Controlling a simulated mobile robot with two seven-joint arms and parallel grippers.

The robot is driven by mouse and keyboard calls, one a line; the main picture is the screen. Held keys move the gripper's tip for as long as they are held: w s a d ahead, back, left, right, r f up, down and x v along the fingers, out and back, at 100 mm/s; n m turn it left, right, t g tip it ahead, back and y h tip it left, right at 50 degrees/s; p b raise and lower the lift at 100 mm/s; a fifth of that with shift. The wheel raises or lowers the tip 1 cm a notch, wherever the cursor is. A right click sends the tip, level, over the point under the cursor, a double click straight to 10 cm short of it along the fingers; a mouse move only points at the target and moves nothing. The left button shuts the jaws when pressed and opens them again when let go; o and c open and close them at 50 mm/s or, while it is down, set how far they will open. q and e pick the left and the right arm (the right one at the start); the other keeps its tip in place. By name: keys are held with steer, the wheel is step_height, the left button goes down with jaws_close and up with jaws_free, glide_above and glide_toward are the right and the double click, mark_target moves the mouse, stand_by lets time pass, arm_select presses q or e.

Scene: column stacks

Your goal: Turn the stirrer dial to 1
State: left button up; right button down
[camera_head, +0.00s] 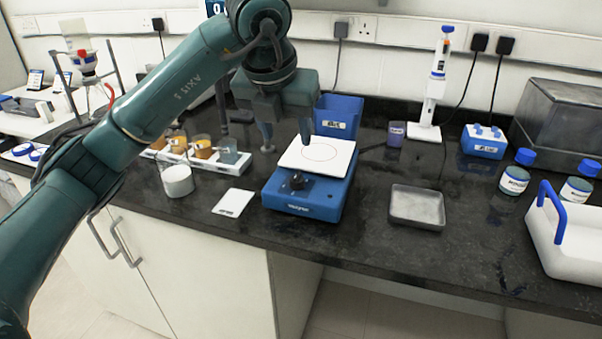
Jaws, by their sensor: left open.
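The stirrer (318,197) is a blue box with a white square top plate (318,154) marked with a circle. It stands on the black bench near the front edge. Its dark dial (297,181) is on the front face; the dial's setting is too small to read. My left gripper (287,140) comes in from the upper left and points down. Its fingers are spread and empty, one to the left of the stirrer and one over the back of the plate. The gripper is above and behind the dial, apart from it. My right gripper is not in view.
A blue bin (338,115) is behind. Bare bench lies between stirrer and tray.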

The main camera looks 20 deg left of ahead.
mark_target(296, 175)
arm_select(q)
steer(key=x, duration=1.2)
steer(key=shift+d+f+p, duration=0.1)
steer(key=shift+f+p, duration=0.2)
steer(key=shift+f, duration=0.05)
steer(key=c, duration=1)
steer(key=shift+o, duration=0.2)
